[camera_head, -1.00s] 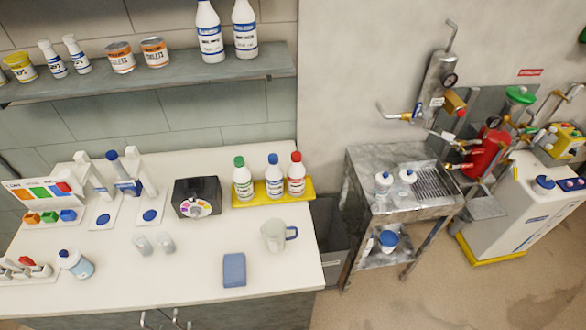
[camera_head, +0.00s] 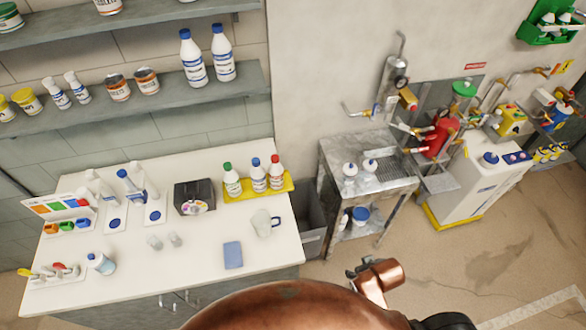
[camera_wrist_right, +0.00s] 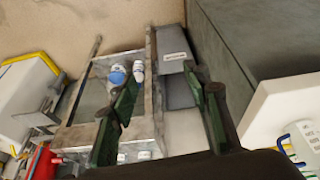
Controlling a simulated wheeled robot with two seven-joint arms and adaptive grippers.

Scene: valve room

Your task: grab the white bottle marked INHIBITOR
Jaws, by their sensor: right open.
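No label reads clearly as INHIBITOR, so I cannot tell which white bottle it is. Two tall white bottles with blue caps, a left one (camera_head: 193,58) and a right one (camera_head: 223,53), stand upright on the wall shelf. White bottles with a green cap (camera_head: 232,180), a blue cap (camera_head: 258,176) and a red cap (camera_head: 275,173) stand in a yellow tray (camera_head: 240,196) on the bench. Another white bottle (camera_wrist_right: 138,68) is on the steel cart's lower level. My right gripper (camera_wrist_right: 163,88) is open and empty in the wrist view, with the cart beyond it. My left gripper is not seen.
The white bench (camera_head: 200,262) holds a jug (camera_head: 262,223), a blue pad (camera_head: 233,255) and a dark device (camera_head: 194,197). The steel cart (camera_head: 385,190) stands right of a grey bin (camera_head: 311,225). Open floor lies at right.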

